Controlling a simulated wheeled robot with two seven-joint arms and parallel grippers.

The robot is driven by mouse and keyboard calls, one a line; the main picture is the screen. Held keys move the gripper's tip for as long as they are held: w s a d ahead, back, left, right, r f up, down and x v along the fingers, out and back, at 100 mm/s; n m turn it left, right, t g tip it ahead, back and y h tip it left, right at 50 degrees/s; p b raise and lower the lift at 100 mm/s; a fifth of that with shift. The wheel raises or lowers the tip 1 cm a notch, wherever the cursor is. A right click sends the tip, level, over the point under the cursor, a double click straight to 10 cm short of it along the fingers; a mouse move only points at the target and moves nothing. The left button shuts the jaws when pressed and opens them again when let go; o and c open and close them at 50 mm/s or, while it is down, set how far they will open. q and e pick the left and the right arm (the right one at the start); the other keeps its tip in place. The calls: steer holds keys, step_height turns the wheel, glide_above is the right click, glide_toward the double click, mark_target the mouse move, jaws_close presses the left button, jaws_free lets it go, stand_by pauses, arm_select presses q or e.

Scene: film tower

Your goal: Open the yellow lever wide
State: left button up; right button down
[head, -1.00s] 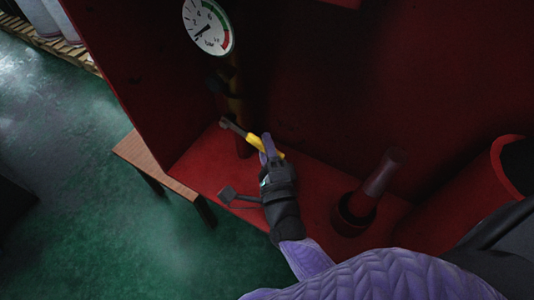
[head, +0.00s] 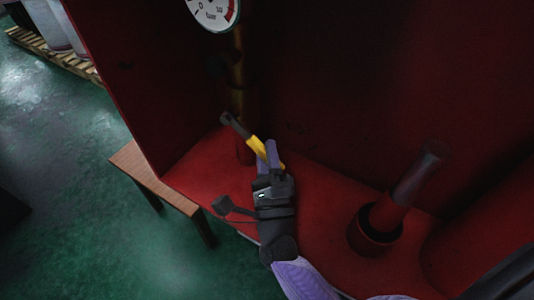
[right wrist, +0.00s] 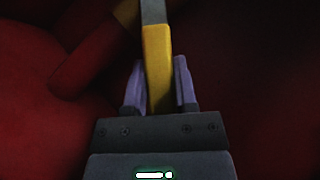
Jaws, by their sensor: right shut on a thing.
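The yellow lever (head: 255,146) sticks out from a vertical brass pipe inside a red cabinet, its grey end at the upper left. It slants down to the right in the head view. My right gripper (head: 272,158) is shut on the lever's lower end. In the right wrist view the yellow lever (right wrist: 158,65) stands between the two purple fingers of my right gripper (right wrist: 160,85). The lever's pivot on the pipe is dark and hard to make out. My left gripper is not in view.
A round pressure gauge (head: 214,10) tops the brass pipe (head: 238,75). A dark red cylinder (head: 412,180) leans in a round socket (head: 370,245) to the right. The cabinet wall (head: 120,75) stands left, and a wooden bench (head: 150,178) is outside it on the green floor.

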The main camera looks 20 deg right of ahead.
steer(key=shift+c, duration=2)
jaws_free()
steer(key=b+v, duration=0.1)
steer(key=v, duration=0.8)
steer(key=shift+s+f, duration=0.1)
steer(key=shift+f, duration=0.05)
steer(key=shift+s+f, duration=0.1)
steer(key=shift+s, duration=0.25)
steer(key=shift+c, duration=0.3)
